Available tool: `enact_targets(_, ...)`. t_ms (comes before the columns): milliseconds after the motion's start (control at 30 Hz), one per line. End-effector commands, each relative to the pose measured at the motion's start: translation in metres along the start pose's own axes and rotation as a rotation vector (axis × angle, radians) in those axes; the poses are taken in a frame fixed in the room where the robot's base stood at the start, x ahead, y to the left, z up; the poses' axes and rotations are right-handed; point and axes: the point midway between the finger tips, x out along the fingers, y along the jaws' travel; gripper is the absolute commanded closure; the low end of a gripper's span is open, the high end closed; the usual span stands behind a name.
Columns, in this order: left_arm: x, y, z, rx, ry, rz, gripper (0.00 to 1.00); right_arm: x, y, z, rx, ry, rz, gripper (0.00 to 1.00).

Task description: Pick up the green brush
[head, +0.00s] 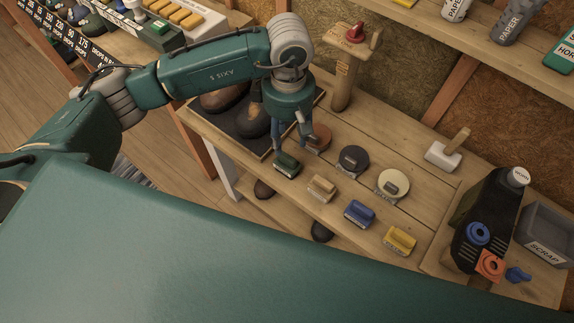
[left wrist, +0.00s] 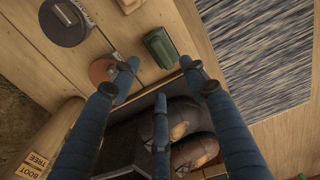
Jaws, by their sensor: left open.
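The green brush (head: 287,163) lies on the wooden bench near its front edge, at the left end of a row of brushes. It also shows in the left wrist view (left wrist: 161,48), beyond the fingertips. My left gripper (head: 290,140) points down just above and behind the green brush, beside the brown round tin (head: 320,138). In the left wrist view its three blue fingers (left wrist: 158,75) are spread apart with nothing between them. The fingers look apart from the brush, though the exact height gap is hard to judge. My right gripper is in neither view.
Beige (head: 321,187), blue (head: 359,213) and yellow (head: 400,241) brushes continue the row. Black (head: 352,159) and cream (head: 393,184) tins lie behind them. Boots (head: 253,120) on a dark tray and a wooden post (head: 343,85) stand close to the gripper. A scrap bin (head: 548,236) stands right.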

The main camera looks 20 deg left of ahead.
Motion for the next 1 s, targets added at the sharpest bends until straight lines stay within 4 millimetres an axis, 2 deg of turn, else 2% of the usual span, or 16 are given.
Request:
enact_targets(33, 0.014, 0.000, 0.001, 0.000, -0.002, -0.001, 0.55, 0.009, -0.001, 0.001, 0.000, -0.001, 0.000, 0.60)
enact_targets(100, 0.024, 0.000, 0.001, 0.000, -0.003, 0.000, 0.55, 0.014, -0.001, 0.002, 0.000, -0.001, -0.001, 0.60)
enact_targets(333, 0.040, -0.002, 0.000, 0.000, -0.004, -0.001, 0.55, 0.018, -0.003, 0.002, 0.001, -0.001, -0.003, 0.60)
enact_targets(600, 0.080, -0.004, -0.001, 0.000, -0.005, 0.000, 0.55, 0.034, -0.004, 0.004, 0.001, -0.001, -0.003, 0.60)
enact_targets(867, 0.081, -0.003, -0.001, 0.000, -0.004, 0.001, 0.55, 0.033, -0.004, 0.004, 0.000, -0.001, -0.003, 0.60)
enact_targets(1000, 0.081, -0.003, -0.001, 0.000, -0.004, 0.001, 0.83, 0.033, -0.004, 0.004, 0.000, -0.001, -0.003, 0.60)
